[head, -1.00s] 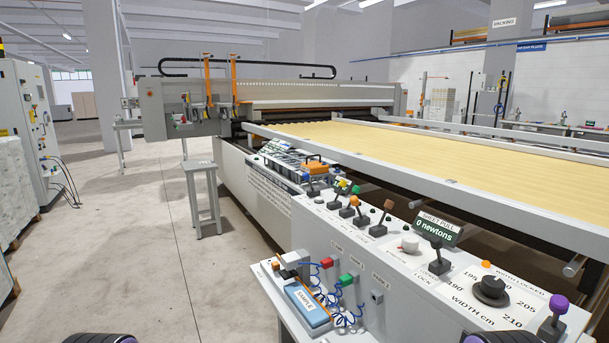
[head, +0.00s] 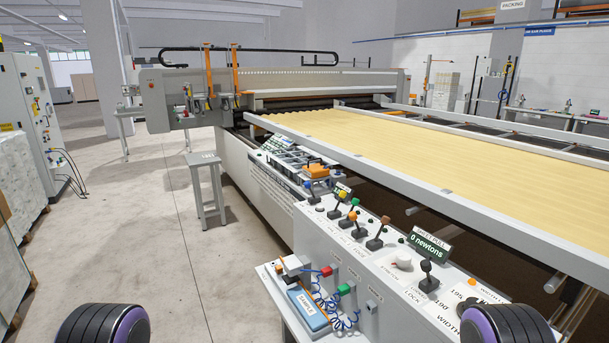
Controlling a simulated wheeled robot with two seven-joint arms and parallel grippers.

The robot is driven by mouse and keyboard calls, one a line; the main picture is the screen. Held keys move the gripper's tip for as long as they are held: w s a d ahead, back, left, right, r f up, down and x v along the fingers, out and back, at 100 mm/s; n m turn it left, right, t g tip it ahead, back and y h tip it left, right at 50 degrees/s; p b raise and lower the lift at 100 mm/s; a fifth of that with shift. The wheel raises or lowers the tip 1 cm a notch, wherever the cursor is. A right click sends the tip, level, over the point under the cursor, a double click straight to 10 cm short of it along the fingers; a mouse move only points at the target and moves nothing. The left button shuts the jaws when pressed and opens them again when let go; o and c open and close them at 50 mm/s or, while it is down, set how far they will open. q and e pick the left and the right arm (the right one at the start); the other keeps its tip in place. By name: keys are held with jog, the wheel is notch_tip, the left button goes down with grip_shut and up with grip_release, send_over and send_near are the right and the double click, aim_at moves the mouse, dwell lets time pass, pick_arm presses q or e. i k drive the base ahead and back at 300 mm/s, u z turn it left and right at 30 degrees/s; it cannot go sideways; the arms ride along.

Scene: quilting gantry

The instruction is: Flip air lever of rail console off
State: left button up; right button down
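The rail console (head: 318,240) is a white sloped box at the lower right. Several small levers stand on its top: one with a blue knob (head: 309,185), one green (head: 356,202), one orange (head: 352,217), one brown (head: 384,220) and one black (head: 427,266). Their small labels are too blurred to read, so I cannot tell which is the air lever or its position. Neither of my grippers is in view. Only dark ribbed parts of my arms show at the bottom edge, apart from the levers.
A display (head: 430,245) on the console reads 0 newtons. A side shelf (head: 272,285) holds a blue sample box (head: 308,308) and coiled blue hoses. A grey stool (head: 206,163) stands left of the gantry. Yellow quilted fabric (head: 480,165) lies behind the console.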

aim_at(307, 185)
jog(key=u, duration=0.45)
jog(key=k, duration=0.55)
jog(key=z, duration=0.2)
jog(key=i, duration=1.8)
jog(key=u, duration=0.4)
